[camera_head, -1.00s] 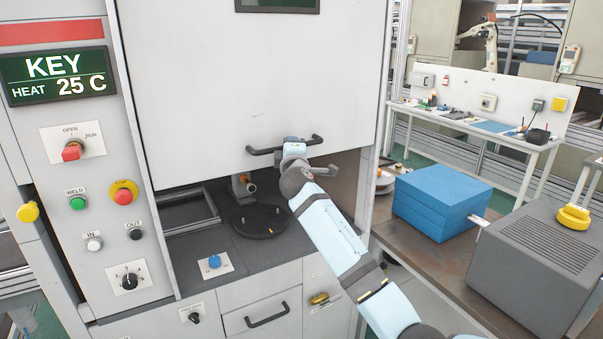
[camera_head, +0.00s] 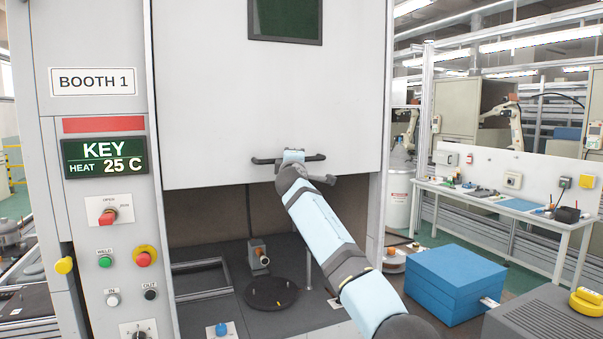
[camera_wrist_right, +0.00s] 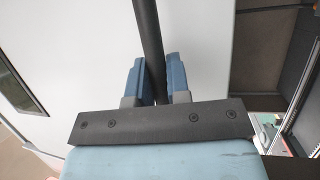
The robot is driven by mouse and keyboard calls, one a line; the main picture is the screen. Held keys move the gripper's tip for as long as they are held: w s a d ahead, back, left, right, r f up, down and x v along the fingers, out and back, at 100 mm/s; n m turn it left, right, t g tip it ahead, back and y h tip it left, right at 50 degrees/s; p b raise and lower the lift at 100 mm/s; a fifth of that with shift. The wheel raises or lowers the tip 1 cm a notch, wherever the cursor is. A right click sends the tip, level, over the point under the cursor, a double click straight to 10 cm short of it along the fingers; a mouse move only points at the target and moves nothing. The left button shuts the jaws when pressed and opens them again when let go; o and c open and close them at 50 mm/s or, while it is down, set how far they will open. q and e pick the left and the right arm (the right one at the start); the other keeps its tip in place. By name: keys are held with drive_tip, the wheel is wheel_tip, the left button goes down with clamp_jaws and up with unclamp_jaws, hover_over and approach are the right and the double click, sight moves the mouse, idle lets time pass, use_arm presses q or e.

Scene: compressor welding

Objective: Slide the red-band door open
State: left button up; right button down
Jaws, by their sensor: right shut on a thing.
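The white sliding door (camera_head: 200,95) of the booth hangs partly raised, with the dark booth interior showing below its bottom edge. A red band (camera_head: 103,124) is on the panel left of the door. A black bar handle (camera_head: 262,160) runs along the door's lower part. My right gripper (camera_head: 291,156) is at the middle of this handle. In the right wrist view my right gripper (camera_wrist_right: 157,82) has its blue fingers on both sides of the black handle bar (camera_wrist_right: 148,40), shut on it. My left gripper is out of view.
Inside the booth are a dark round plate (camera_head: 271,292) and a small fixture (camera_head: 258,257). A control panel with knobs and buttons (camera_head: 143,256) stands left of the opening. At right are a blue box (camera_head: 455,283) and a grey machine (camera_head: 545,325).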

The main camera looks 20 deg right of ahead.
drive_tip(key=shift+r, duration=0.4)
drive_tip(key=c, duration=1.1)
unclamp_jaws()
drive_tip(key=shift+f, duration=0.1)
drive_tip(key=b+v, duration=0.3)
drive_tip(key=v, duration=1)
drive_tip(key=shift+s+a+b, duration=0.15)
drive_tip(key=shift+s+b, duration=0.2)
